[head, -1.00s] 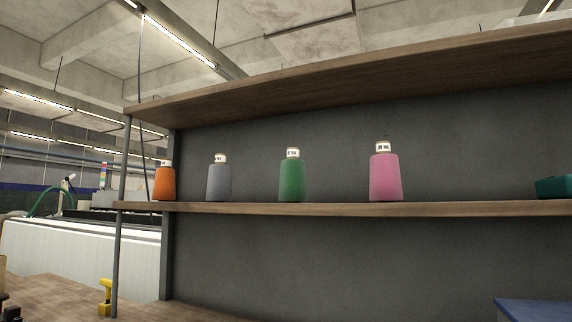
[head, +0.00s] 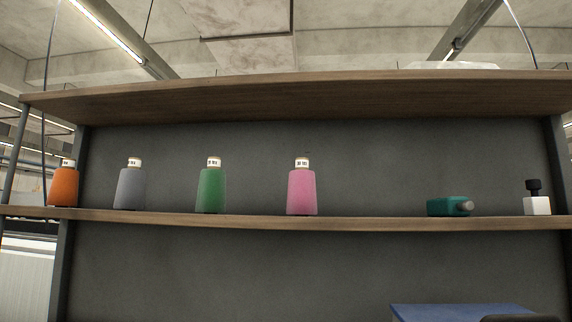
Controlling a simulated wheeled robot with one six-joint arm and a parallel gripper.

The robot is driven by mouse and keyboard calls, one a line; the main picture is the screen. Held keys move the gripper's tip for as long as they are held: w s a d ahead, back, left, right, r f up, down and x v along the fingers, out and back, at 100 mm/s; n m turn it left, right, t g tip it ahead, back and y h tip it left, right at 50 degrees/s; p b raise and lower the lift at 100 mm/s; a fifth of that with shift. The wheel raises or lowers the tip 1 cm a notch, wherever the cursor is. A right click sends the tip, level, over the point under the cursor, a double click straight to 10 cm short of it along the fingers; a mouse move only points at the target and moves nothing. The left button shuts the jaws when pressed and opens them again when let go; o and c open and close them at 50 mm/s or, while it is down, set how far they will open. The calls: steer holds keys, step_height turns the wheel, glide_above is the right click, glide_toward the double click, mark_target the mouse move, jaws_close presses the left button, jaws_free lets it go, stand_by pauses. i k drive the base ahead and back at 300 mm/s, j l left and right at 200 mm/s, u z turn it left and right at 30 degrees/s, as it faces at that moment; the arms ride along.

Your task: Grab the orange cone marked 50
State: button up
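An orange cone (head: 64,187) stands upright at the far left end of the middle shelf (head: 250,221), close to the left post. A white label shows at its top, but the marking is too small to read. To its right on the same shelf stand a grey cone (head: 130,188), a green cone (head: 211,190) and a pink cone (head: 302,191), each upright with a white label on top. My gripper is not in this view.
A teal object (head: 449,206) lies on the shelf right of the pink cone, and a white bottle with a black top (head: 537,199) stands farther right. A wooden upper shelf (head: 300,98) runs above the cones. A blue surface (head: 447,312) shows at the bottom right.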

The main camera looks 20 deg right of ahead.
mark_target(63, 192)
steer(key=i+j+z, duration=0.1)
steer(key=i, duration=0.25)
steer(key=i+j+z, duration=0.1)
steer(key=i, duration=0.25)
steer(key=i+j+z, duration=0.15)
steer(key=j+z, duration=0.15)
steer(key=j, duration=0.7)
steer(key=j+z, duration=0.3)
steer(key=j, duration=0.75)
steer(key=k+j+z, duration=0.1)
steer(key=j, duration=0.25)
steer(key=k+j, duration=0.2)
steer(key=j, duration=0.15)
steer(key=z, duration=0.05)
